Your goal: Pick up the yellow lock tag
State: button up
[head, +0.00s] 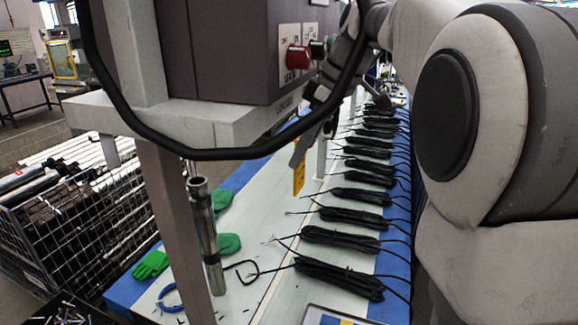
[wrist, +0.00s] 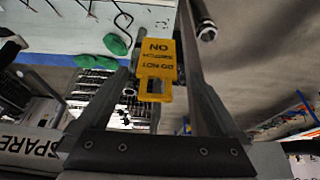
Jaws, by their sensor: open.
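The yellow lock tag (head: 298,178) hangs upright over the bench, just below my gripper (head: 305,148) in the head view. In the wrist view the tag (wrist: 157,62) shows its printed "DO NOT SWITCH ON" face upside down, with a slotted yellow end nearer the palm. My gripper (wrist: 158,85) is open, with one finger on each side of the tag in the picture. A gap shows between the tag and each finger. I cannot tell how deep the tag sits between the fingers, or what it hangs from.
A grey cabinet with a red switch (head: 298,57) stands close to my arm. A metal cylinder (head: 206,232) and grey post (head: 178,225) stand in front. Black cable bundles (head: 340,240) line the bench. Green gloves (head: 151,265) lie left, near a wire cage (head: 75,240).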

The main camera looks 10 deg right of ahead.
aim_at(299, 190)
jog(key=shift+x, duration=1.95)
jog(key=shift+w+d, duration=0.1)
jog(key=shift+d, duration=0.1)
jog(key=c, duration=1.4)
